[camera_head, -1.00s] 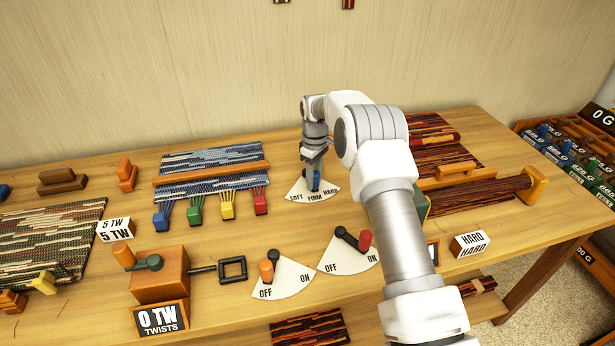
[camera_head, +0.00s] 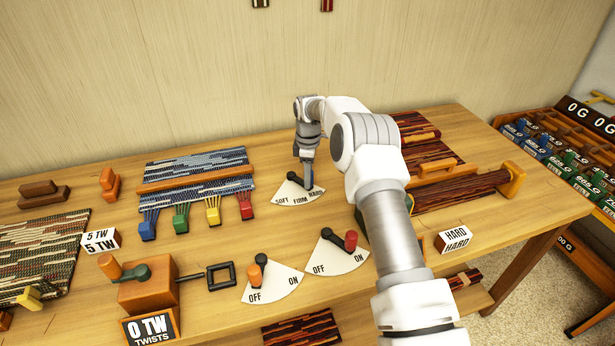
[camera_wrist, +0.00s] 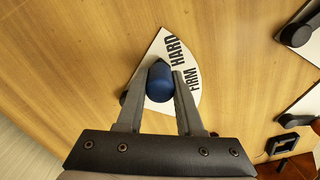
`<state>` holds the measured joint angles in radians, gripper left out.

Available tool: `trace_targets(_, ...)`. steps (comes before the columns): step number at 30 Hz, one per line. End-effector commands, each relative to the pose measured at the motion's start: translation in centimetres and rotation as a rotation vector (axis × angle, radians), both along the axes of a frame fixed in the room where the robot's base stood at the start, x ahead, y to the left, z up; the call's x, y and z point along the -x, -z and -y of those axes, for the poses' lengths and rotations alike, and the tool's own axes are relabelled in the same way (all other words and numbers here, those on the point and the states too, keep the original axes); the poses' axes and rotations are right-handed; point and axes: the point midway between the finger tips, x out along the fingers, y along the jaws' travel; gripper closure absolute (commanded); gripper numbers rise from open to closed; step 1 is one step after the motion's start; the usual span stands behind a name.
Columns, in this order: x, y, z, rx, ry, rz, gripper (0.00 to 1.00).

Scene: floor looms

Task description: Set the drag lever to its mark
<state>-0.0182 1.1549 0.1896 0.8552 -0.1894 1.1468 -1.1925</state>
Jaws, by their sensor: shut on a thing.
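The drag lever's white fan-shaped plate (camera_head: 285,197) reads SOFT, FIRM, HARD and lies on the table behind the middle. Its lever has a blue knob (camera_wrist: 159,84), seen from above in the wrist view. My gripper (camera_head: 306,183) is shut on this knob, one finger on each side. The lever points between FIRM and HARD on the plate (camera_wrist: 194,77); its exact angle is hard to tell. SOFT is hidden by my gripper in the wrist view. A white block (camera_head: 453,239) reading HARD stands at the right front.
Two OFF/ON levers, one with an orange knob (camera_head: 261,260) and one with a red knob (camera_head: 351,240), stand in front. A crank box (camera_head: 147,292) is at front left. A blue weaving (camera_head: 195,172) lies left of the lever and dark red weavings (camera_head: 427,160) right.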

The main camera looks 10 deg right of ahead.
Motion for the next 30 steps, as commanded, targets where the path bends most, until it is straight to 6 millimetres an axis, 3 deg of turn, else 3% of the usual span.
trace_targets(7,-0.2,-0.2,0.1,0.001,-0.002,0.007,1.0)
trace_targets(8,-0.2,-0.2,0.1,0.001,-0.002,0.007,0.63)
trace_targets(13,-0.1,-0.1,0.1,0.001,-0.001,0.005,0.34)
trace_targets(23,-0.1,-0.4,0.1,0.001,0.0,0.004,0.34)
trace_targets(30,-0.2,-4.2,0.1,0.0,0.0,0.007,0.34)
